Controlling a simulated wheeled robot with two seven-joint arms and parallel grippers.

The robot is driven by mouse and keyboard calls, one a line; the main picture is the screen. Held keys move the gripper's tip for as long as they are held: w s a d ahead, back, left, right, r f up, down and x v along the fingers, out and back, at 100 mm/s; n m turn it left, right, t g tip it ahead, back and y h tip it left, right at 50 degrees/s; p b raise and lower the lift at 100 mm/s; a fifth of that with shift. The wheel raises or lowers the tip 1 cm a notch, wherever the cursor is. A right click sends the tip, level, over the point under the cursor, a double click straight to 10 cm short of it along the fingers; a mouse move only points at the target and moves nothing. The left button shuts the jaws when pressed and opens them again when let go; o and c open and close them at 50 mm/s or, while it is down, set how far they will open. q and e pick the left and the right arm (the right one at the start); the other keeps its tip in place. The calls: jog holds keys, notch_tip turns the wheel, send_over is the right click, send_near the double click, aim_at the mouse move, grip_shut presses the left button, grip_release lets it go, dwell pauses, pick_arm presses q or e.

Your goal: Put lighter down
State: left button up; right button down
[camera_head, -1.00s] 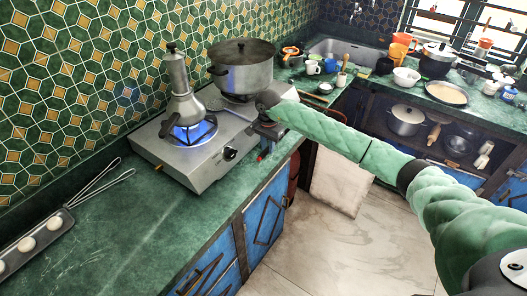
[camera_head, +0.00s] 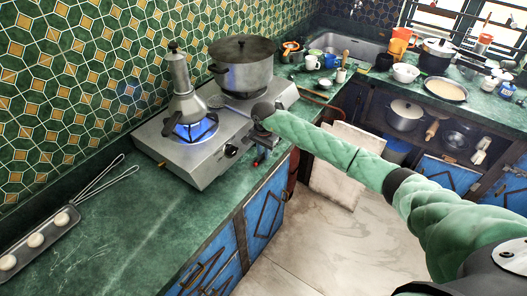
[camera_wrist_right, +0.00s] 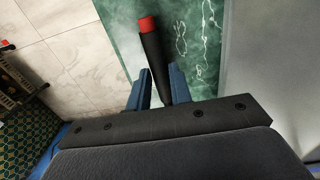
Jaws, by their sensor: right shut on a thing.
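The lighter is a dark stick with a red end. In the right wrist view the lighter (camera_wrist_right: 153,58) sits between the blue fingers of my right gripper (camera_wrist_right: 160,88), which is shut on it. The red end points away from the gripper, over the green counter. In the head view my right gripper (camera_head: 263,143) is low beside the front right of the hotplate (camera_head: 206,166), near the counter edge. The red end of the lighter (camera_head: 256,163) shows just below it. I cannot tell whether the lighter touches the counter. My left gripper is not in view.
A moka pot (camera_head: 184,100) stands over a lit blue flame on the near burner. A large lidded pot (camera_head: 242,70) stands on the far burner. The green counter (camera_head: 130,225) is clear in front of the hotplate. A tray with white items (camera_head: 38,240) lies at left.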

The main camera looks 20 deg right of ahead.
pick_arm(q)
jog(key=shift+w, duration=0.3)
pick_arm(e)
jog(key=shift+f, duration=0.15)
jog(key=c, duration=1.3)
grip_release()
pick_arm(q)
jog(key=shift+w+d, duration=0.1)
pick_arm(e)
jog(key=shift+o, duration=0.2)
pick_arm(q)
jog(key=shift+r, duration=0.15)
